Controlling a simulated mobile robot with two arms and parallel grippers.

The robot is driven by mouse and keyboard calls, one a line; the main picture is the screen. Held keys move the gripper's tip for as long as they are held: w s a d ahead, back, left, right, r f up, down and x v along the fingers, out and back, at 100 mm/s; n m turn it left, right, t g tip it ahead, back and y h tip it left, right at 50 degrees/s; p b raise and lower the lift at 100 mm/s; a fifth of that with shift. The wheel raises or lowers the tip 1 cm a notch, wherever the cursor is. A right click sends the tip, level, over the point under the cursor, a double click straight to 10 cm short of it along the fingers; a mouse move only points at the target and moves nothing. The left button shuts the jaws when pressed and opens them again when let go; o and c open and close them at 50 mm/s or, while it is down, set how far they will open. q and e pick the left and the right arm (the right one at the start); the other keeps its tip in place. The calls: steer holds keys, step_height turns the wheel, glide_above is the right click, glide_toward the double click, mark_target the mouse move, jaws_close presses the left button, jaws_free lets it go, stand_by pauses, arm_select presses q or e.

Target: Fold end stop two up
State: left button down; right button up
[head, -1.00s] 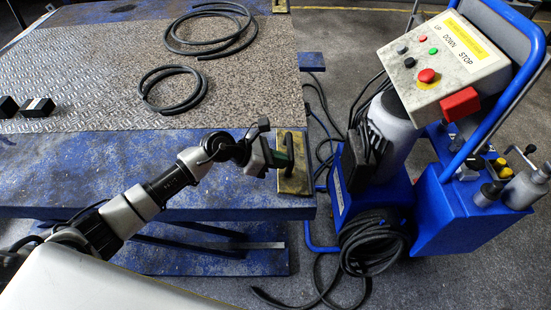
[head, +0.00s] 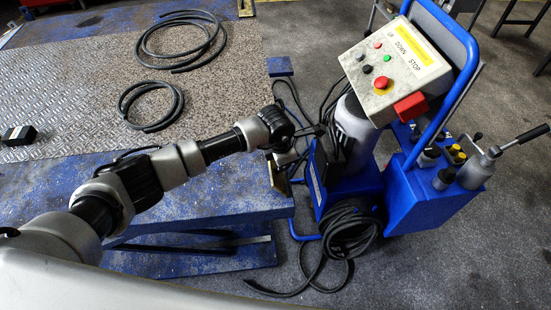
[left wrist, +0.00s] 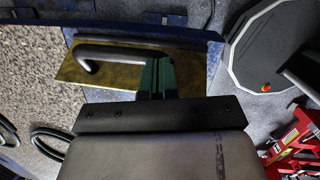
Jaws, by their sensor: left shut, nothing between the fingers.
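The end stop is a worn brass-yellow plate with a black bar handle at the near right corner of the blue lift platform (head: 200,203). In the head view only a narrow slanted strip of the end stop (head: 275,174) shows past my arm, and it looks tilted up. In the left wrist view the plate (left wrist: 115,75) and its handle (left wrist: 105,52) show broadly. My left gripper (left wrist: 157,64) has its green fingers shut in front of the plate, at the handle's right end, which they hide. Whether they touch the plate cannot be told. My right gripper is not in view.
A blue trolley with a control box (head: 395,70) stands just right of the platform corner, with cables (head: 350,228) beside it. Two black hose rings (head: 152,106) and a black block (head: 20,135) lie on the platform. A similar yellow plate (head: 246,8) sits at the far corner.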

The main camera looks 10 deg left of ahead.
arm_select(q)
steer(key=d+y+b, duration=0.1)
steer(key=b, duration=0.1)
steer(key=w+d+f+y+b, duration=0.1)
steer(key=d+b, duration=0.1)
steer(key=d+y+b, duration=0.1)
steer(key=d+b, duration=0.1)
steer(key=b, duration=0.1)
steer(key=shift+w+f+g, duration=0.25)
steer(key=shift+f+g, duration=0.1)
steer(key=shift+g, duration=0.05)
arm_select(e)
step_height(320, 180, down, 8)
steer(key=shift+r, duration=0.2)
arm_select(q)
steer(key=shift+r, duration=0.1)
